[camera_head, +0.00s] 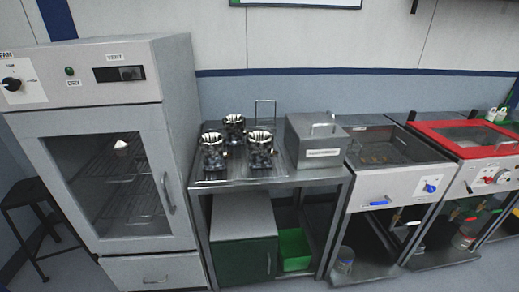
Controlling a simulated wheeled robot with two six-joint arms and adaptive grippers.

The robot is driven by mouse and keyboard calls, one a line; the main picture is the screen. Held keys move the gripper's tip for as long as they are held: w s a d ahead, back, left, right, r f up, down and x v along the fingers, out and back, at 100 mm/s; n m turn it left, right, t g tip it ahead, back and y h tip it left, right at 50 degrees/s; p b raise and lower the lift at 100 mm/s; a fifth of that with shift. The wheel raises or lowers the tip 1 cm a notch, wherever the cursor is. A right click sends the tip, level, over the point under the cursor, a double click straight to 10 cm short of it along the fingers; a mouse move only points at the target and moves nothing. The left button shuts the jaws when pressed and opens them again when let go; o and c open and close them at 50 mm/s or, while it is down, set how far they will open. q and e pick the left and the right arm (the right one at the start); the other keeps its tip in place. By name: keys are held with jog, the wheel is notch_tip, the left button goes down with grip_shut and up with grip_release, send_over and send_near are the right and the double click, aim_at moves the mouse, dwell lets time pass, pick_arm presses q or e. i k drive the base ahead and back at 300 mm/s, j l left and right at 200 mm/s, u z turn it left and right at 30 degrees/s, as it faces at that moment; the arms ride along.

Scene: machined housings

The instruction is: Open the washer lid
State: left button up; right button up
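I cannot tell for sure which unit is the washer. At the right stands a machine with a red-framed lid (465,138) around a dark window; the lid looks shut, and red knobs sit on its front panel (488,177). Left of it is a steel tank unit (380,148) with an open-looking top and a blue knob on its front. Neither of my grippers is in view.
Several machined metal housings stand on a tray on the steel table (335,174). A drying cabinet (105,150) with a closed glass door stands at the left. A green bin (294,250) and a cabinet (243,240) are under the table. A dark stool is at far left.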

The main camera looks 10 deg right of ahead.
aim_at(511, 148)
jog(key=z, duration=1.75)
jog(key=i+z, duration=0.2)
jog(key=i, duration=0.25)
jog(key=i+z, duration=0.2)
jog(key=i, duration=0.3)
jog(key=i+j+z, duration=0.15)
jog(key=i, duration=0.3)
jog(key=i+j+z, duration=0.2)
jog(key=i, duration=0.25)
jog(key=i+j+z, duration=0.2)
jog(key=i, duration=0.25)
